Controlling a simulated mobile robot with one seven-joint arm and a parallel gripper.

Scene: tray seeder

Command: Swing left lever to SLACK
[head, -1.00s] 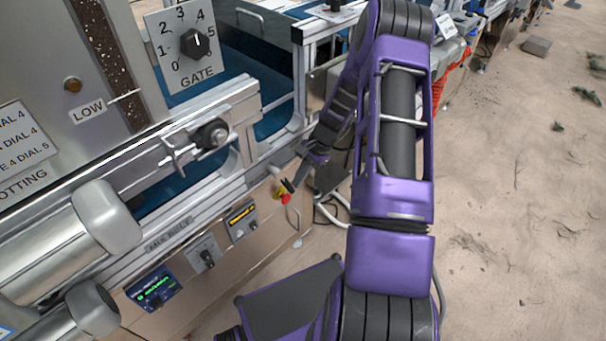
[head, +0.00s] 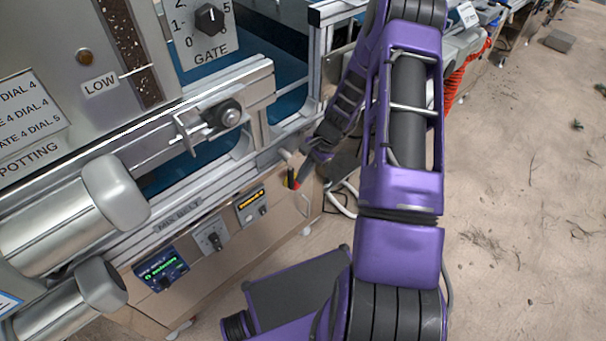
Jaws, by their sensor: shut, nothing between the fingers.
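My gripper (head: 298,182) is small and dark at the end of my purple arm, seen from behind and above. It is shut and empty. It points down beside the machine's end, in front of or close to a red and yellow button (head: 292,179); I cannot tell whether it touches it. A pale rod-like part (head: 286,156) sticks out of the frame just above and left of the gripper. I cannot tell whether this is the left lever. No SLACK marking is readable, and my arm hides part of that area.
The metal conveyor frame with a black clamp knob (head: 224,114) is left of the gripper. A GATE dial (head: 209,18) is above.

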